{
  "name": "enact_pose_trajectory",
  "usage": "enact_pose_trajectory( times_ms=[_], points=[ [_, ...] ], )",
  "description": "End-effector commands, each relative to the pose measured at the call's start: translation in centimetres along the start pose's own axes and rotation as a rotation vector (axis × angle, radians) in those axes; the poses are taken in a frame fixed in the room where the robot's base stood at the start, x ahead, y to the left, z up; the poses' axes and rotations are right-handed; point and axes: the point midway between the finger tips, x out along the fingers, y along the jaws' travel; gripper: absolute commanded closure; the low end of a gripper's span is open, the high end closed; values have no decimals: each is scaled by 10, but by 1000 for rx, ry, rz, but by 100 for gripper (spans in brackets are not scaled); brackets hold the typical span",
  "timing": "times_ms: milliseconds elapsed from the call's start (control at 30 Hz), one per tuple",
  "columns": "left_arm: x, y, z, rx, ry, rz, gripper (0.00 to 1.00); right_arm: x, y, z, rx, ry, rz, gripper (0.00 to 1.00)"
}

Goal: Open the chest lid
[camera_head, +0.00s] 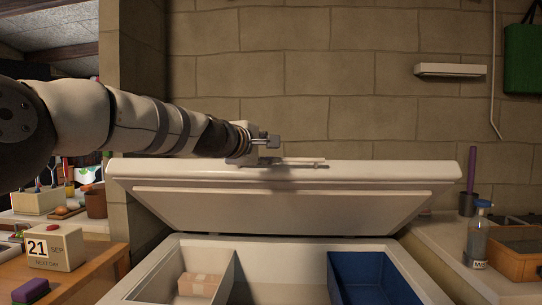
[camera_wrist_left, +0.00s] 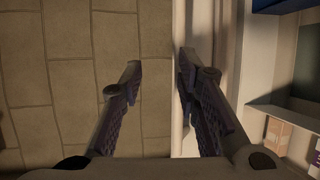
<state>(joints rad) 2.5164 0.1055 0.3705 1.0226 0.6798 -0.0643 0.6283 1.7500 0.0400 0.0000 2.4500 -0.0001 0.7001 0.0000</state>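The white chest lid (camera_head: 280,205) stands raised and tilted back, its inner side toward me and the wall close behind. The chest (camera_head: 165,262) below it is open. My left gripper (camera_head: 300,155) is at the middle of the lid's top edge, its arm reaching across from the left. In the left wrist view its two fingers (camera_wrist_left: 160,66) are spread apart. The lid's pale edge (camera_wrist_left: 179,20) runs beside the right finger, within the gap; whether they touch I cannot tell. My right gripper is not in view.
Inside the chest are a white bin with a cardboard box (camera_head: 199,284) and a blue bin (camera_head: 368,278). A wooden table with a calendar block (camera_head: 52,249) stands left. A counter with a bottle (camera_head: 477,235) stands right. The stone wall (camera_head: 330,90) is behind.

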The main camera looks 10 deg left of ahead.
Motion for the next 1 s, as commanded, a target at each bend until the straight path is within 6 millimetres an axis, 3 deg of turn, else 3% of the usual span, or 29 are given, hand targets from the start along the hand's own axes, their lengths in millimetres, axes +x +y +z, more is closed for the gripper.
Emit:
enact_pose_trajectory(
  times_ms=[33, 1000],
  points=[
    [-7, 9, 1, 2, 0, 8, 70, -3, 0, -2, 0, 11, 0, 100],
    [-67, 53, -7, 0, 0, 2, 70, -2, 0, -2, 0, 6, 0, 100]
  ],
)
